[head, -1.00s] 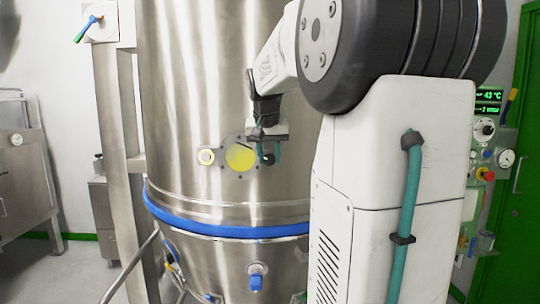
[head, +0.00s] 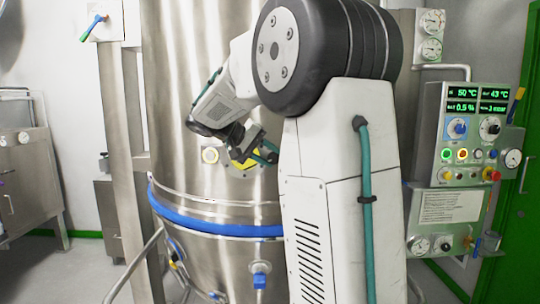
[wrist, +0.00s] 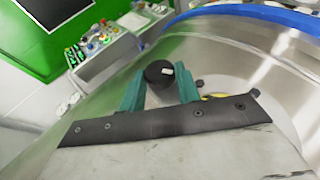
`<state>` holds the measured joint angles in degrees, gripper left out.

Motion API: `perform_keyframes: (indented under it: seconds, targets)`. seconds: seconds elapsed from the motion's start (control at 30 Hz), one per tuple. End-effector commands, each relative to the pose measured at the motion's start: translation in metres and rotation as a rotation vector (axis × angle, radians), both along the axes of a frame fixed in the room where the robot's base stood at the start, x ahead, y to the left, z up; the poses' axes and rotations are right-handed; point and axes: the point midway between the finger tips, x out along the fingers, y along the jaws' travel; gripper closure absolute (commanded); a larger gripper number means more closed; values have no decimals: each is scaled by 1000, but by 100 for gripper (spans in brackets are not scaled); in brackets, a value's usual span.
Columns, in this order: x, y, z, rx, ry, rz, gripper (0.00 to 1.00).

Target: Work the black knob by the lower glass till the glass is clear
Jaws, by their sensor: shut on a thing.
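The black knob (wrist: 158,72) sits between the two teal fingers of my gripper (wrist: 160,88) in the wrist view. A small white mark shows on its face. My gripper (head: 264,152) is shut on the knob, tilted, at the front of the steel vessel in the head view. The lower glass (head: 247,161) is yellow and round. My gripper covers much of it, and only parts show around the fingers. In the wrist view just a thin yellow sliver of the glass (wrist: 216,96) shows past the gripper's dark edge. How clear the glass is cannot be told.
A control panel (head: 470,140) with green displays stands at right. A steel post (head: 118,150) stands at left.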

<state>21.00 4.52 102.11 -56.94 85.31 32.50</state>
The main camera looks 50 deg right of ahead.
Motion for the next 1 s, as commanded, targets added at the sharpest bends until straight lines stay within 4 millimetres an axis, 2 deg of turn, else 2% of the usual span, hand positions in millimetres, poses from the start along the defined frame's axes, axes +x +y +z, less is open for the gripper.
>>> perform_keyframes:
  seconds: [0.4, 0.93, 0.97, 1.0]
  targets:
    - [2, 1, -3, -102, 141, 2, 90]
    - [1, 1, -4, -113, 159, 0, 90]
    - [1, 1, -4, -113, 159, 0, 62]
    - [1, 1, -4, -114, 159, -1, 51]
